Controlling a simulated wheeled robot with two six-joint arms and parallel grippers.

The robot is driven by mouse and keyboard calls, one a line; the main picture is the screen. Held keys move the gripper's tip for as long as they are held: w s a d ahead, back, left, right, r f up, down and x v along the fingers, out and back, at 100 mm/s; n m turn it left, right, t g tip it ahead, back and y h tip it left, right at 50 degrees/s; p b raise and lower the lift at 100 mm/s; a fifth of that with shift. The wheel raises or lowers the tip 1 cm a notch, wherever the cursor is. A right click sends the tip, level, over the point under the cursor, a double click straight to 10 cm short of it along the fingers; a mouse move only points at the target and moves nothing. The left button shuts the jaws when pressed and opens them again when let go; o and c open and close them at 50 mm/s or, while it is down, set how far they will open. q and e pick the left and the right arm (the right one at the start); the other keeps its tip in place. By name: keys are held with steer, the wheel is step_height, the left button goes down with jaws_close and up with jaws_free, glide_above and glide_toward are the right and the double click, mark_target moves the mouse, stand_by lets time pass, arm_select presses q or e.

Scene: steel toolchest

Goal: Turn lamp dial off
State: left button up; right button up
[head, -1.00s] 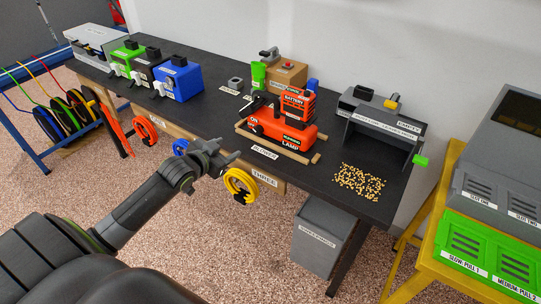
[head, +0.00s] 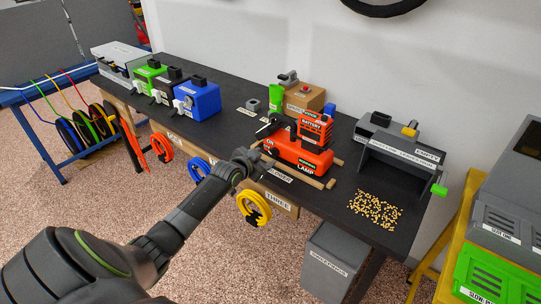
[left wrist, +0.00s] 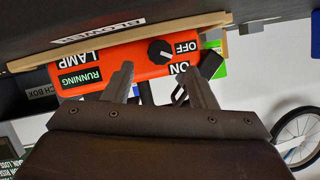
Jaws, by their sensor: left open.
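The orange lamp unit (head: 300,155) sits on the dark bench top, with a red battery block (head: 314,130) on it. In the left wrist view its front face (left wrist: 115,68) shows upside down, with OFF, ON, LAMP and RUNNING labels. The black round dial (left wrist: 160,51) sits beside the OFF and ON labels. A pale mark shows on the dial, but its exact setting is hard to tell. My left gripper (head: 258,161) is open and empty at the bench's front edge, before the lamp's face. Its fingertips (left wrist: 158,71) straddle the dial in the picture, seemingly apart from it. My right gripper is out of view.
Wooden strips (head: 310,180) border the lamp. A yellow ring (head: 254,207) hangs below the bench edge near my left arm. Yellow pellets (head: 374,210) lie to the right, before a grey machine (head: 400,163). A grey bin (head: 335,262) stands under the bench.

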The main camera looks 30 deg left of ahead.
mark_target(272, 154)
arm_select(q)
steer(key=x, duration=0.4)
steer(key=shift+w+f+b, duration=0.1)
steer(key=shift+b, duration=0.3)
steer(key=shift+w+f, duration=0.15)
steer(key=shift+w, duration=0.4)
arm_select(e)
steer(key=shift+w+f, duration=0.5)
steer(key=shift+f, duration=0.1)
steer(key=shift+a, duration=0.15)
